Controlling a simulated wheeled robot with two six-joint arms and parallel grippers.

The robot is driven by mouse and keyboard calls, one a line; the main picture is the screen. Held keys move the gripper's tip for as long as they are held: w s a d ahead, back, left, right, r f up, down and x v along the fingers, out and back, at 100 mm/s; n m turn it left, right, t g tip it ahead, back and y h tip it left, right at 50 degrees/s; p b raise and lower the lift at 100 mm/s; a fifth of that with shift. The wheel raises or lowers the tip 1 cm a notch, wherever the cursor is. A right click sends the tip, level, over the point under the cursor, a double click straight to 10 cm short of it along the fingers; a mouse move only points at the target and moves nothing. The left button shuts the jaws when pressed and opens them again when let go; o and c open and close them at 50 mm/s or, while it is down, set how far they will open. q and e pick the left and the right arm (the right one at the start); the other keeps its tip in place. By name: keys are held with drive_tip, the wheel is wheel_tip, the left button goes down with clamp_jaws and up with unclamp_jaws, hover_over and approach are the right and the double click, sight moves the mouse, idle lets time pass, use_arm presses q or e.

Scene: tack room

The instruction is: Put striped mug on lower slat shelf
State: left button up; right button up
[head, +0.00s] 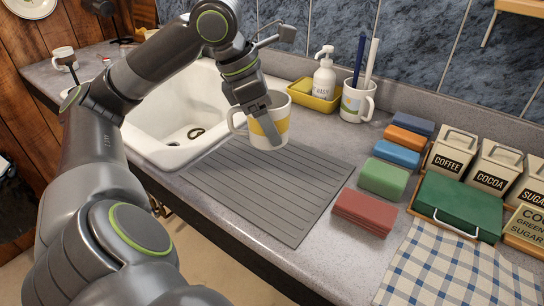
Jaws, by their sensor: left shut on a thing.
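The striped mug (283,116), off-white with a yellow band, is over the far left end of the grey ribbed drainer mat (265,190), beside the sink. It looks upright, with its handle to the left. My left gripper (266,130) is shut on the mug, with a finger down its near side hiding part of it. I cannot tell whether the mug's base touches the mat. A wooden shelf edge (520,7) is cut off at the top right; I cannot tell whether it is the lower slat shelf. My right gripper is not in view.
Behind are a soap bottle in a yellow tray (309,97) and a white mug of brushes (356,103). Sponges (366,211), labelled canisters (451,153), a green box (458,205) and a checked cloth (450,270) fill the right. The mat's front is clear.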

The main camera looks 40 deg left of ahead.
use_arm(q)
wheel_tip(320, 180, down, 3)
drive_tip(key=shift+a+f, duration=0.1)
drive_tip(key=shift+f, duration=0.1)
drive_tip(key=shift+w+f, duration=0.1)
drive_tip(key=shift+f, duration=0.45)
wheel_tip(320, 180, down, 3)
drive_tip(key=shift+f+b, duration=0.1)
drive_tip(key=shift+b, duration=0.4)
drive_tip(key=shift+f, duration=0.4)
drive_tip(key=o, duration=0.9)
drive_tip(key=shift+c, duration=0.2)
drive_tip(key=o, duration=0.3)
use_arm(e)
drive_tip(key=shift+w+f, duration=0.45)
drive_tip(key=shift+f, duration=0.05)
use_arm(q)
drive_tip(key=shift+r, duration=0.15)
